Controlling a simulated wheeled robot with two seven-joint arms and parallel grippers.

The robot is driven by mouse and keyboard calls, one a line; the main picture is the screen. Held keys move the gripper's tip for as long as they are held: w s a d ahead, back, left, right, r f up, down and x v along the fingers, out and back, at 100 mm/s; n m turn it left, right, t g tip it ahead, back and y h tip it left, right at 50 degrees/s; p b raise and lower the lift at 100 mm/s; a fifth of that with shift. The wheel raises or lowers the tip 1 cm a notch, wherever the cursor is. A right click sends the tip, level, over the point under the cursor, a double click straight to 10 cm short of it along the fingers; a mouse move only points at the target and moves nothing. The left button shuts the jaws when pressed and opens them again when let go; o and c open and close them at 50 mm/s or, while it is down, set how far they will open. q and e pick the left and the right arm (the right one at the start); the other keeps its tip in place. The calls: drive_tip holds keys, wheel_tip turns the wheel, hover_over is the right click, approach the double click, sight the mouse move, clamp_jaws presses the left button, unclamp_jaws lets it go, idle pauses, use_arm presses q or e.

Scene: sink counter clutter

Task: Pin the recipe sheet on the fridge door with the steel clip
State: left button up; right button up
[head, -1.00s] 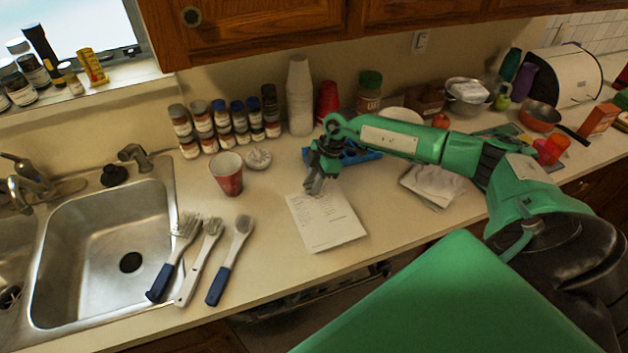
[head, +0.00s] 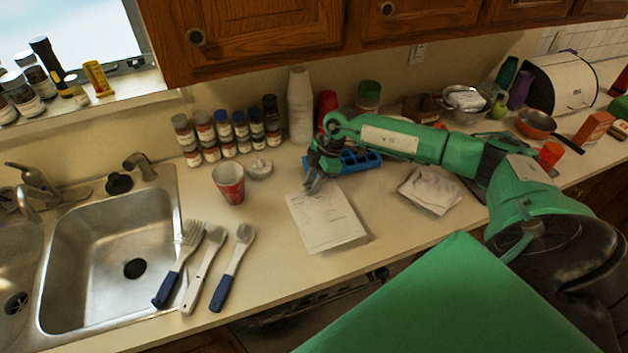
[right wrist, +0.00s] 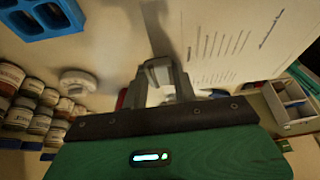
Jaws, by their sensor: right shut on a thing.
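The recipe sheet (head: 328,220) is white with printed lines and lies nearly flat just over the counter, with a faint shadow along its near edge. My right gripper (head: 314,186) is shut on its far edge. In the right wrist view the fingers (right wrist: 160,78) are close together beside the sheet (right wrist: 240,40), whose text fills the upper right; the exact pinch is hard to see. I cannot make out the steel clip in either view. The fridge door is not in view. My left gripper is not in view.
A blue tray (head: 358,160) stands just behind my right gripper. A folded cloth (head: 431,189) lies to the right.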

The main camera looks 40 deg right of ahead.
drive_tip(key=shift+r+p, duration=0.9)
drive_tip(key=shift+r, duration=0.35)
drive_tip(key=shift+s+r, duration=0.1)
